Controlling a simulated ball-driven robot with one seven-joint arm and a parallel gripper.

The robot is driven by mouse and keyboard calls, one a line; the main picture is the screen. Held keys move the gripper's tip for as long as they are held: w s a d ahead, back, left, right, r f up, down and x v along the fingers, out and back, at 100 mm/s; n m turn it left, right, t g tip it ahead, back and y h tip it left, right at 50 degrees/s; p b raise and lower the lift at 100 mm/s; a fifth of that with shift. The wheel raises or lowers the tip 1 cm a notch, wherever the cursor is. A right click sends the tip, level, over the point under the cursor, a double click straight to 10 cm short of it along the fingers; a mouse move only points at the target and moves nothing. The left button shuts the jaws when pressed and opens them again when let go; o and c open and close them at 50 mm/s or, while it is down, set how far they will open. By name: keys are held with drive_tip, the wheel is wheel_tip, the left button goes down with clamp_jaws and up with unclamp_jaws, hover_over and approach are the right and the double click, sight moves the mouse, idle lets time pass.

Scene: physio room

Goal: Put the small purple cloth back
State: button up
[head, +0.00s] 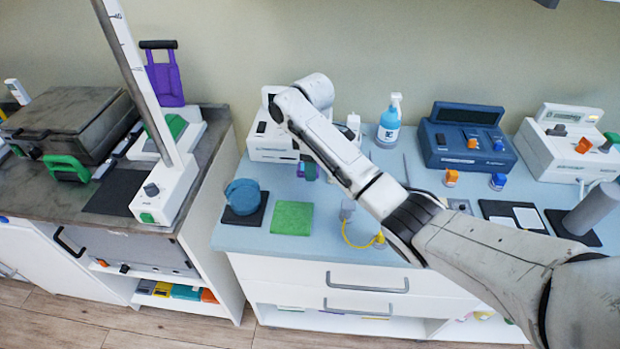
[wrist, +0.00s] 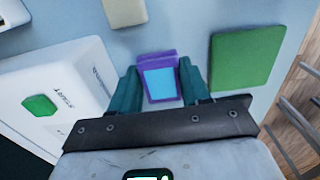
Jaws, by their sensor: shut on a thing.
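The small purple cloth (wrist: 158,55) shows in the wrist view as a small purple piece with a light blue face. It lies between the two teal fingers of my gripper (wrist: 159,72), which is shut on it. In the head view my gripper (head: 308,170) is low over the blue-grey counter, in front of the white device, largely hidden by my arm. Only small purple bits show there. A flat green square (head: 291,218) lies on the counter nearby; it also shows to the right of the fingers in the wrist view (wrist: 238,62).
A white device (wrist: 55,95) stands close left of my gripper in the wrist view. A blue roll (head: 242,194) sits on a dark pad. A spray bottle (head: 390,122), a dark blue console (head: 466,140) and a yellow cable (head: 354,240) are also on the counter (head: 240,240).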

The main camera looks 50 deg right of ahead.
drive_tip(key=shift+w+d+f, duration=0.2)
drive_tip(key=shift+w+f, duration=0.35)
drive_tip(key=shift+f, duration=0.1)
drive_tip(key=shift+s+f+p, duration=0.1)
drive_tip(key=shift+f+p, duration=0.25)
drive_tip(key=shift+f, duration=1.15)
drive_tip(key=shift+f, duration=0.1)
drive_tip(key=o, duration=1.1)
wheel_tip(320, 180, up, 11)
drive_tip(key=shift+r, duration=0.15)
drive_tip(key=shift+r+p, duration=0.45)
drive_tip(key=shift+r, duration=0.1)
